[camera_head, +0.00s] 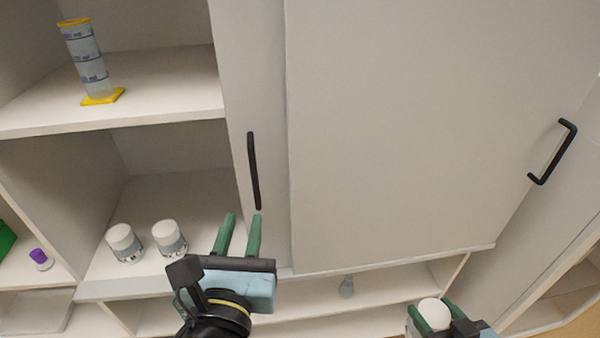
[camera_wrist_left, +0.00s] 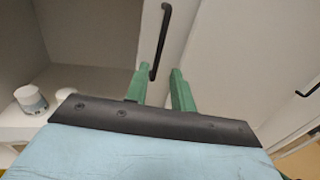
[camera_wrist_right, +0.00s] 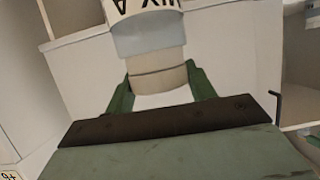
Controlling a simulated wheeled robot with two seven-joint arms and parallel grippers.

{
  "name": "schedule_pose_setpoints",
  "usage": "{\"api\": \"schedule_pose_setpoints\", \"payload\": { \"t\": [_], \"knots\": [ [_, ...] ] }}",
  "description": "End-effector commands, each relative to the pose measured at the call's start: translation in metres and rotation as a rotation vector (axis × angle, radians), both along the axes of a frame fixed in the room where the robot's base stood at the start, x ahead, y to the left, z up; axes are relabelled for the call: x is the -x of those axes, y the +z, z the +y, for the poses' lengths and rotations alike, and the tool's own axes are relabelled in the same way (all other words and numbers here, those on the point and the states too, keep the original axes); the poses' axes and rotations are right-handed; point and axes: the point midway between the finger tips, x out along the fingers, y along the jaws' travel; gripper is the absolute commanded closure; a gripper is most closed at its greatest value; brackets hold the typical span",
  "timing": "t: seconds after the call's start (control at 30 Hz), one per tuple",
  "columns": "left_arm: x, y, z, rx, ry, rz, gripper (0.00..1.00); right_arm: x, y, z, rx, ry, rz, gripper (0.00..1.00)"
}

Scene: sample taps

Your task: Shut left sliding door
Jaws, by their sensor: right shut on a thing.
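The left sliding door (camera_head: 258,105) stands partly open, with shelves showing to its left. Its black vertical handle (camera_head: 254,170) is just above my left gripper (camera_head: 238,235). In the left wrist view the handle (camera_wrist_left: 161,42) reaches down toward the space between the green fingertips of my left gripper (camera_wrist_left: 160,82). The left gripper is open and does not appear closed on the handle. My right gripper (camera_head: 440,312) is shut on a white-capped jar (camera_head: 433,312) at the lower right. In the right wrist view the jar (camera_wrist_right: 150,40) sits between its fingers, its label partly visible.
Another sliding door (camera_head: 390,130) with a black handle (camera_head: 552,152) overlaps to the right. Two white-capped jars (camera_head: 124,243) (camera_head: 170,238) stand on the lower left shelf. A graduated cylinder (camera_head: 88,62) stands above.

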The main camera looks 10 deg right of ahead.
Motion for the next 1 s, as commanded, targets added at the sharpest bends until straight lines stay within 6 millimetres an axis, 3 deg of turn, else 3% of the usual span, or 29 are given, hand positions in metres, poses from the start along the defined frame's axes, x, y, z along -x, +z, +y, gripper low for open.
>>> {"api": "schedule_pose_setpoints", "payload": {
  "t": [0.5,0.7,1.0],
  "knots": [
    [-0.092,0.000,-0.018,0.001,0.001,0.001,0.75,-0.001,0.004,0.000,0.000,0.000,-0.001,0.80],
    [-0.109,-0.001,-0.022,0.002,0.001,0.002,0.75,-0.001,0.004,0.000,0.000,0.000,-0.001,0.80],
    [-0.111,-0.001,-0.022,0.003,0.000,0.003,0.75,-0.001,0.004,0.000,0.000,0.000,-0.001,0.80]
  ]
}}
